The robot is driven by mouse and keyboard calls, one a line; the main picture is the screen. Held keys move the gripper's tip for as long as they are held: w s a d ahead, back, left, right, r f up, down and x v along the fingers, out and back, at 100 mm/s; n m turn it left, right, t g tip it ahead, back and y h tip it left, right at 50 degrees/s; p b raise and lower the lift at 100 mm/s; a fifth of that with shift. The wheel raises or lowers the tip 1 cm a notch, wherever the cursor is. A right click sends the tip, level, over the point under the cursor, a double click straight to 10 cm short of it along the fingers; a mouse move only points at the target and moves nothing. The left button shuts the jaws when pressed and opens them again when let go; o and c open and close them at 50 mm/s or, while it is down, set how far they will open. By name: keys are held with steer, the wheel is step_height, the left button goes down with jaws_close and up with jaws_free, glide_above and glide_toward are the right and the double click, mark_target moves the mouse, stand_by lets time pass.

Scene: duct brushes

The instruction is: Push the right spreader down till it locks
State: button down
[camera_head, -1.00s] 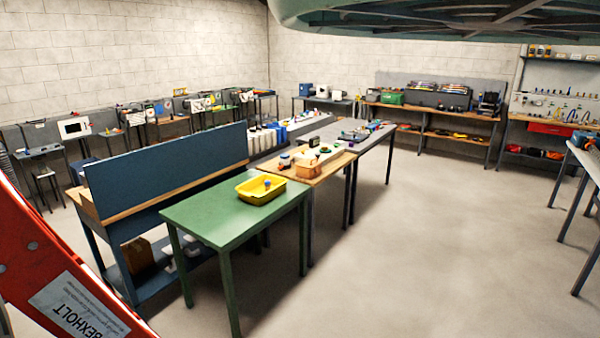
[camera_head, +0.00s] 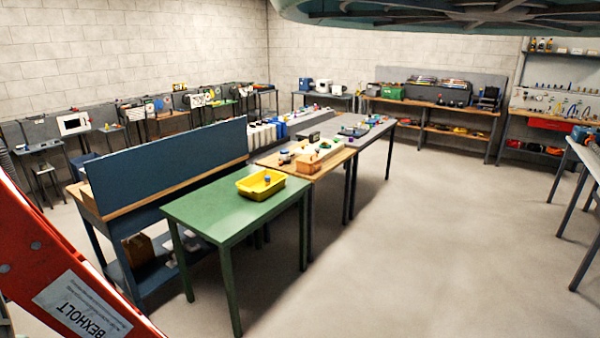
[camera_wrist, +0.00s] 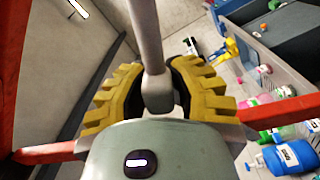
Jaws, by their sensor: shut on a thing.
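In the wrist view, the yellow ribbed fingers of my gripper (camera_wrist: 157,82) are closed around a grey metal bar (camera_wrist: 146,30) with a rounded lower end, apparently the spreader. The bar runs up out of the picture. Red bars with grey ends (camera_wrist: 285,117) extend on both sides behind the fingers. Another red rail (camera_wrist: 22,55) runs along the left edge. In the head view, a red ladder rail (camera_head: 45,250) with a BEXHOLT label crosses the lower left. The gripper and spreader are out of the head view. Whether the spreader is locked cannot be seen.
A green table (camera_head: 215,215) carries a yellow tray (camera_head: 262,192). A blue-backed bench (camera_head: 165,165) stands to its left. Further workbenches line the walls. The floor (camera_head: 430,230) at the right is clear. A teal ribbed structure (camera_head: 400,22) hangs across the top.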

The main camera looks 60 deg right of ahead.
step_height(320, 180, down, 6)
steer(key=a+n+b, duration=0.1)
steer(key=n+b, duration=0.1)
steer(key=n, duration=0.3)
steer(key=shift+a, duration=0.3)
steer(key=shift+f, duration=0.1)
stand_by(0.6)
steer(key=c, duration=1.2)
jaws_free()
steer(key=shift+s+f, duration=0.1)
steer(key=shift+c, duration=0.2)
steer(key=o, duration=0.4)
steer(key=shift+d, duration=0.1)
steer(key=shift+d+r, duration=0.1)
steer(key=shift+r, duration=0.15)
